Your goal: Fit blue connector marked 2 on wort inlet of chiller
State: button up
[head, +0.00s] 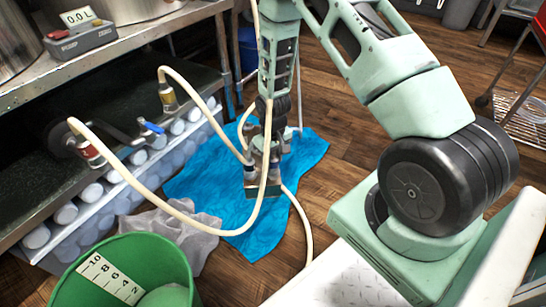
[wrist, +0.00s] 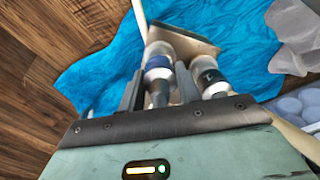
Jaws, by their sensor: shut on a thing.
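The blue-banded connector (wrist: 158,68) shows between the two dark fingers of my gripper (wrist: 158,88) in the wrist view. My gripper is shut on it. Its far end meets or lies close to the metal chiller (wrist: 196,42); I cannot tell whether it is seated on the inlet. A black-banded connector (wrist: 209,76) with a white mark stands just right of it, at the chiller. No number is readable on the blue one. In the head view my gripper (head: 262,168) points down at the chiller (head: 262,190), which stands on a blue cloth (head: 235,207) and is partly hidden.
Cream hoses (head: 205,225) loop from a red-banded fitting (head: 90,152) and a yellow-banded fitting (head: 168,96) toward the chiller. A blue-handled valve (head: 152,127) is under the bench. A green bucket (head: 130,262) and grey cloth (head: 172,228) lie left. Wooden floor right of the cloth is mostly clear.

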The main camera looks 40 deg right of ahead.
jog(key=shift+f, duration=0.2)
jog(key=o, duration=1.1)
jog(key=shift+o, duration=0.2)
notch_tip(320, 180, up, 17)
jog(key=p, duration=0.9)
jog(key=shift+r+p, duration=0.2)
jog(key=shift+p, duration=0.1)
